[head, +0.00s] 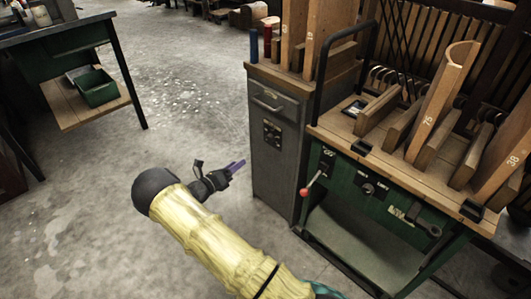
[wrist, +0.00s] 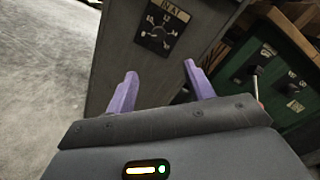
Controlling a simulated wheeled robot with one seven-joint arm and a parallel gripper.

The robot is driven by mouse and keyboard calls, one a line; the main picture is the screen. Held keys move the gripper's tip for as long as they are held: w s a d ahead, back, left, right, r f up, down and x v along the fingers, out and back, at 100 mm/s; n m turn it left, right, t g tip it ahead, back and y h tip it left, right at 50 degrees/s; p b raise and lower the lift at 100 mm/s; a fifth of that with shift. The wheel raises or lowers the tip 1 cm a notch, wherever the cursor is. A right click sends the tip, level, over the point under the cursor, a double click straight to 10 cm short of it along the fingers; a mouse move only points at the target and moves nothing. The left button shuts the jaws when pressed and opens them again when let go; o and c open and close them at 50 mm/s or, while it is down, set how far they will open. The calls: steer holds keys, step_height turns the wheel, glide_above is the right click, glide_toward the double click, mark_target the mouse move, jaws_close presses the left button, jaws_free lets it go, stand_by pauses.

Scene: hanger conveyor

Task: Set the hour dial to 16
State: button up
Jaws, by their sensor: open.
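A dark dial plate (wrist: 160,28) with pale markings and a round knob is on the front of a grey metal cabinet (wrist: 208,22). It looks like an hour dial, but its numbers and pointer are too small to read surely. In the head view the dark plate (head: 272,133) is on the cabinet's front, below a drawer handle. My gripper (head: 238,165) is open and empty, with purple fingers, to the left of the cabinet and apart from it. In the wrist view the fingers (wrist: 160,82) point toward the cabinet front, with the dial above and between them.
Right of the cabinet stands a green machine (head: 405,210) with a black knob (head: 368,188), a red-balled lever (head: 304,192) and wooden boards on top. A bench with a green bin (head: 97,87) is at the upper left. The concrete floor (head: 195,65) between is clear.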

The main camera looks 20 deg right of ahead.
mark_target(268, 140)
steer(key=shift+w+a, duration=0.1)
steer(key=shift+w, duration=0.05)
steer(key=b+x, duration=0.5)
steer(key=x, duration=1.1)
steer(key=shift+w+d, duration=0.2)
steer(key=shift+d, duration=0.15)
steer(key=shift+w+d, duration=0.15)
steer(key=shift+d, duration=0.15)
steer(key=shift+r, duration=0.1)
steer(key=c, duration=1)
steer(key=shift+o, duration=0.2)
